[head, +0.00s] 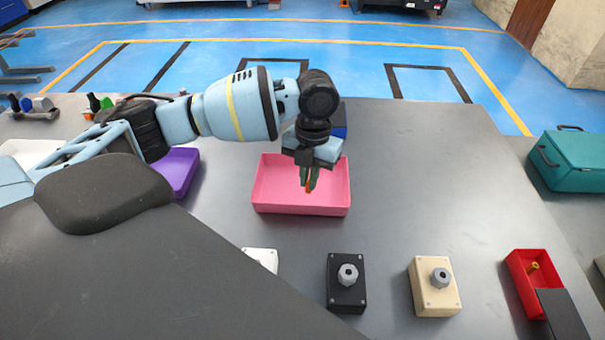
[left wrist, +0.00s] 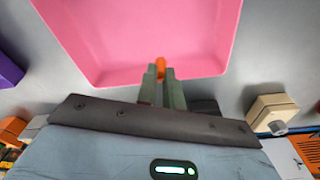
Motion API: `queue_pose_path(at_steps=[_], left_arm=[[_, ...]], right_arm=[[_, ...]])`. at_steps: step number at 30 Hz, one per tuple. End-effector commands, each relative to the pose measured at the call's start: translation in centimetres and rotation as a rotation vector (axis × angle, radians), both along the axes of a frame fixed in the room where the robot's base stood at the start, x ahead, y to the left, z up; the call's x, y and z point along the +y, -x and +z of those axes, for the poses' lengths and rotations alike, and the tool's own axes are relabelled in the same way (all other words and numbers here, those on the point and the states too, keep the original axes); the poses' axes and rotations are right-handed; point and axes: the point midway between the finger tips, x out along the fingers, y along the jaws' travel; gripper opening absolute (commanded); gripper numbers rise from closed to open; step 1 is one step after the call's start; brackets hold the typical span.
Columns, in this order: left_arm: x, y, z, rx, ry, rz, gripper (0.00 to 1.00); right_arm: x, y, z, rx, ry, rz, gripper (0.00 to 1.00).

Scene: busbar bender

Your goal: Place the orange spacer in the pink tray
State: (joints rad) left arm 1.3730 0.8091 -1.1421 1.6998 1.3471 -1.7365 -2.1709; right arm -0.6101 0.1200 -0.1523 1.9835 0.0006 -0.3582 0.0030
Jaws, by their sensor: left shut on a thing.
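The pink tray (head: 275,195) lies on the grey table in the middle of the head view, and it fills the upper part of the left wrist view (left wrist: 140,40). My left gripper (head: 310,182) is above the tray, pointing down. It is shut on the orange spacer (left wrist: 160,67), which shows between the green fingertips in the left wrist view. In the head view only a small bit of orange shows at the fingertips. I cannot tell how high the spacer is above the tray floor. The tray looks empty. My right gripper is not in view.
A purple tray (head: 180,170) is left of the pink tray. A black box (head: 346,294) and a beige box (head: 435,300), each with a grey knob, stand in front. A red tray (head: 522,282) is at the front right. A teal case (head: 575,165) stands far right.

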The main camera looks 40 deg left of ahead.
Motion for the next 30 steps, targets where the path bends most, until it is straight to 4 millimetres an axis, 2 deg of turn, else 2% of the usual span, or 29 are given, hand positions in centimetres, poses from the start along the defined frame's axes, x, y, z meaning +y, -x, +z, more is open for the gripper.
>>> queue_pose_path(at_steps=[3, 7, 17, 24, 30], left_arm=[[1.8, -1.3, -0.2, 0.0, -0.002, 0.005, 0.0], [2.7, -2.1, -0.4, 0.0, 0.0, 0.001, 0.0], [3.6, -2.7, -0.4, 0.0, 0.0, 0.002, 0.0], [3.6, -2.7, -3.5, 0.002, -0.001, 0.0, 0.0], [3.6, -2.7, -3.9, 0.0, 0.0, 0.0, 0.0]], right_arm=[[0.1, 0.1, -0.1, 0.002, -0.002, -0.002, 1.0], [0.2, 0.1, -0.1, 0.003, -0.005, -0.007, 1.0], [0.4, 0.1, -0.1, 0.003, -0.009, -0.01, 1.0], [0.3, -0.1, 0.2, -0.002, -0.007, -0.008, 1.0], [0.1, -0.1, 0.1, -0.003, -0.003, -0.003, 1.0]])
